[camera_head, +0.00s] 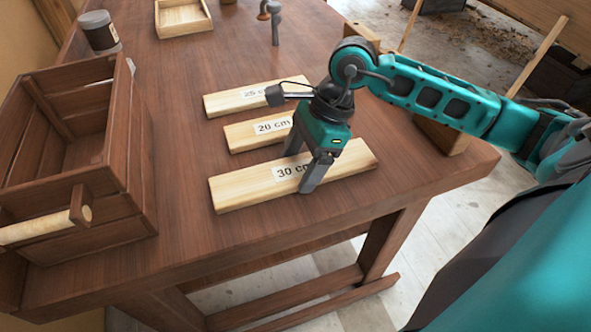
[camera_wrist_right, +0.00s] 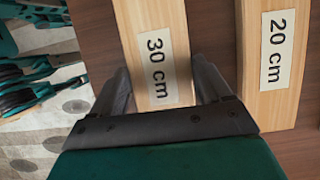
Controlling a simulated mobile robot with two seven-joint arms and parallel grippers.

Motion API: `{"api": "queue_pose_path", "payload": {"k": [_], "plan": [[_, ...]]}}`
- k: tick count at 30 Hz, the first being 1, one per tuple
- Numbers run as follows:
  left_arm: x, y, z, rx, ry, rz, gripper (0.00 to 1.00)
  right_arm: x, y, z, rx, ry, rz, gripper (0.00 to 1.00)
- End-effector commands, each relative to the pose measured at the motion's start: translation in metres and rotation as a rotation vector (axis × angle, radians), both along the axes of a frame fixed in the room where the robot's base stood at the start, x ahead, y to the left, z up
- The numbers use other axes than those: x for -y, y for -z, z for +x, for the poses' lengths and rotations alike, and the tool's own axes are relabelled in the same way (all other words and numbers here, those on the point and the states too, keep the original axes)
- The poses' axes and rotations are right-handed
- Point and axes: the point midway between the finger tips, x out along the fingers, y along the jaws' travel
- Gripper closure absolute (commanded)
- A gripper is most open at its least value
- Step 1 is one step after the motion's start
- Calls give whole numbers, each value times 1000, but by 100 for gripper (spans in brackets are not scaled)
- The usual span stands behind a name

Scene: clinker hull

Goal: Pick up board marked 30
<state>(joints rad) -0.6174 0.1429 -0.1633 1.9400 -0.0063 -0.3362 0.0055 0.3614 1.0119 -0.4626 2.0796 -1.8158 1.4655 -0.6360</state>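The board marked 30 cm (camera_head: 235,192) lies flat on the wooden workbench, nearest its front edge. My right gripper (camera_head: 308,178) is over the middle of this board, with one finger on each side and partly hiding the label. In the right wrist view the 30 cm board (camera_wrist_right: 155,30) runs between the two open fingers (camera_wrist_right: 163,88). A gap shows beside the fingers, and I cannot tell whether either touches the board. My left gripper is not in view.
Boards marked 20 cm (camera_head: 242,137) and 25 cm (camera_head: 225,103) lie behind, the nearer one close to the gripper. A shallow tray (camera_head: 183,20) sits at the back.

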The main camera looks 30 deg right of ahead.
Motion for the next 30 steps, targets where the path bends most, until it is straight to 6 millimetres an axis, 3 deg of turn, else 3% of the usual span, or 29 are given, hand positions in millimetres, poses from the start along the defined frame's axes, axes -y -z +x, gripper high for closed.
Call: {"api": "queue_pose_path", "payload": {"k": [12, 23, 30], "plan": [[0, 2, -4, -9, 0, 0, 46, 0, -1, 0, 1, 0, 0, 63], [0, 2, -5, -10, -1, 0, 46, 0, -7, 1, 4, 0, 1, 63], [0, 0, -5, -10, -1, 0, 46, 1, -42, 2, 9, 0, 0, 63]]}}
